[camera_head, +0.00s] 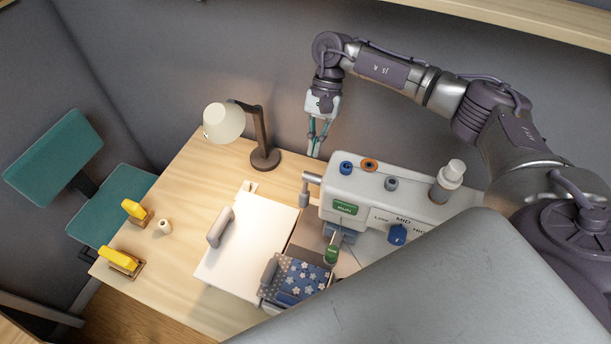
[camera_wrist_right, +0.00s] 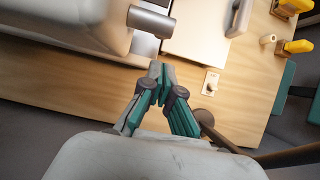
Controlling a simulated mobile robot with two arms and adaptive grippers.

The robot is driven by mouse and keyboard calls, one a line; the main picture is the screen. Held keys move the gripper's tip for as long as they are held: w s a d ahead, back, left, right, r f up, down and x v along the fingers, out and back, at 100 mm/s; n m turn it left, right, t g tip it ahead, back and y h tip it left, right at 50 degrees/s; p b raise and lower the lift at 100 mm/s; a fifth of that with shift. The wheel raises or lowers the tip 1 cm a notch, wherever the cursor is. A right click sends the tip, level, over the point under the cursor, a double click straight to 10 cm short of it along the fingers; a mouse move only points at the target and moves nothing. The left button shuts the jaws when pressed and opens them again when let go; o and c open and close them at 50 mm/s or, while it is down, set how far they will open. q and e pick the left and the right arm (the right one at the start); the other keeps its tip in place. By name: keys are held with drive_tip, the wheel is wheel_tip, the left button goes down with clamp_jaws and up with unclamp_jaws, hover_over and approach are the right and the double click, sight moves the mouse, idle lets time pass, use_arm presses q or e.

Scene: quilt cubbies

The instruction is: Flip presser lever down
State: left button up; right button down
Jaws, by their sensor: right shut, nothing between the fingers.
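The white sewing machine (camera_head: 372,194) stands on the wooden table, with a green RUN button (camera_head: 345,208) and a blue LOW/MID/HIGH knob (camera_head: 397,234). A grey lever-like part (camera_head: 305,192) with a rounded end sticks out at its left back corner; it looks like the presser lever. In the right wrist view this grey part (camera_wrist_right: 150,21) lies just beyond the fingertips, with a gap between. My right gripper (camera_head: 314,152) points down behind the machine, above the table's back edge. Its fingers (camera_wrist_right: 160,68) are shut and empty. My left gripper is not in view.
A lamp (camera_head: 263,140) stands left of my right gripper. A white board with a grey handle (camera_head: 220,226) and blue flowered fabric (camera_head: 298,279) lie by the machine. Yellow-topped items (camera_head: 121,259) sit at the left, near a green chair (camera_head: 110,205). The back wall is close behind.

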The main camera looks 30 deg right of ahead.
sight(307, 183)
drive_tip(key=p+x, duration=0.2)
drive_tip(key=x, duration=0.3)
drive_tip(key=p+x, duration=0.2)
drive_tip(key=x, duration=0.3)
drive_tip(key=shift+w+f, duration=0.15)
drive_tip(key=shift+w, duration=0.1)
